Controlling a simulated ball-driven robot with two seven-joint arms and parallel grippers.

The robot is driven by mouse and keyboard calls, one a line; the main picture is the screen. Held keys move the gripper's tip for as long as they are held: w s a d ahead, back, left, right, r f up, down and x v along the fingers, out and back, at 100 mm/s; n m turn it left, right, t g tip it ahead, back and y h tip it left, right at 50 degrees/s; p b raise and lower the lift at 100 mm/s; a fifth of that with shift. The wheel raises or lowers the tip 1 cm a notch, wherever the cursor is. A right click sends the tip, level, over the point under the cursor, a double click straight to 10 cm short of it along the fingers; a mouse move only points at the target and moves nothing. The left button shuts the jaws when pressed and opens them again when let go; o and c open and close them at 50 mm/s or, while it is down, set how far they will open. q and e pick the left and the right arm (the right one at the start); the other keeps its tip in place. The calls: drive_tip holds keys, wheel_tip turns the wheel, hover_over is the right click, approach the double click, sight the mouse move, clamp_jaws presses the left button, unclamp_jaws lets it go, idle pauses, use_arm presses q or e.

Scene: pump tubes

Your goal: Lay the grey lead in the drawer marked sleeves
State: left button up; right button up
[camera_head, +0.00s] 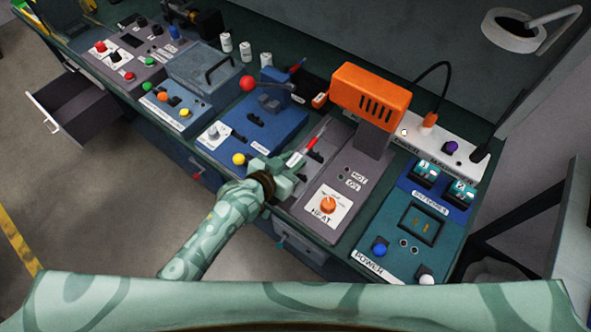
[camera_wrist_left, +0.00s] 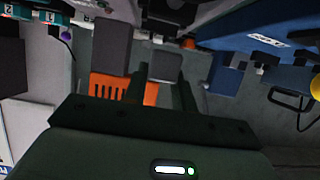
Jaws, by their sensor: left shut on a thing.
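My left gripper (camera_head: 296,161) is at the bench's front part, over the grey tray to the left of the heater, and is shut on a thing. A grey piece (camera_wrist_left: 165,66) shows between its fingers in the wrist view, consistent with the grey lead, but its full shape is hidden. A thin red-and-white stick (camera_head: 311,145) lies just beyond the fingertips. An open grey drawer (camera_head: 100,118) juts out at the far left, its inside looking empty. I cannot read a sleeves mark on any drawer. My right gripper is out of view.
The orange heater hood (camera_head: 370,95) stands right of my left gripper; it also shows in the wrist view (camera_wrist_left: 108,86). A blue unit (camera_head: 262,125) with a red ball knob lies to the left. Closed drawers sit under the bench front. The floor at left is clear.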

use_arm(q)
drive_tip(key=f, duration=0.1)
drive_tip(key=d+f+b, duration=0.1)
drive_tip(key=f, duration=0.1)
drive_tip(key=shift+f, duration=0.4)
drive_tip(key=shift+f, duration=0.1)
drive_tip(key=o, duration=1)
drive_tip(key=shift+s+a+b, duration=0.1)
drive_tip(key=shift+s+b, duration=0.05)
drive_tip(key=shift+b, duration=0.25)
